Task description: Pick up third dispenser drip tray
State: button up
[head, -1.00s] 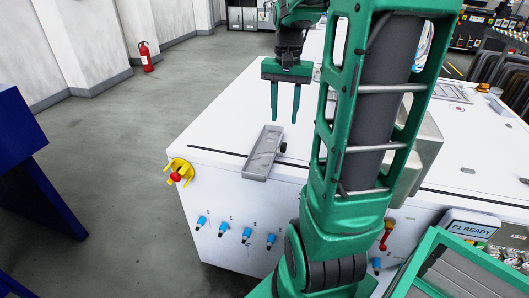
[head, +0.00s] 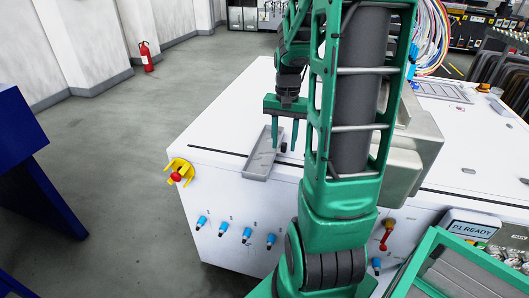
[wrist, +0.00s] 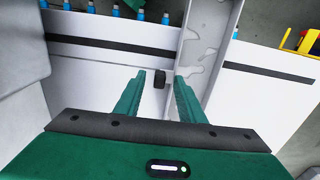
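A long, shallow grey drip tray (head: 258,166) lies at the front left of the white machine top, its near end by the front edge. A small black knob sits close against its right side; I cannot tell whether it is fixed to the tray. My gripper (head: 285,146) is open and points down over the tray's right side. In the wrist view the black knob (wrist: 160,78) shows between the two green fingertips (wrist: 160,74), with a gap on both sides. The tray (wrist: 208,45) shows there just right of the fingers, with stains inside.
The white machine top (head: 215,135) is clear left of the tray. A yellow guard with a red button (head: 178,172) sits on the machine's left corner. Blue fittings (head: 247,234) line the front face. A grey metal block (head: 415,150) stands right of my arm. A blue structure stands far left.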

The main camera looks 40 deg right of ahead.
grip_shut()
dwell(1.4)
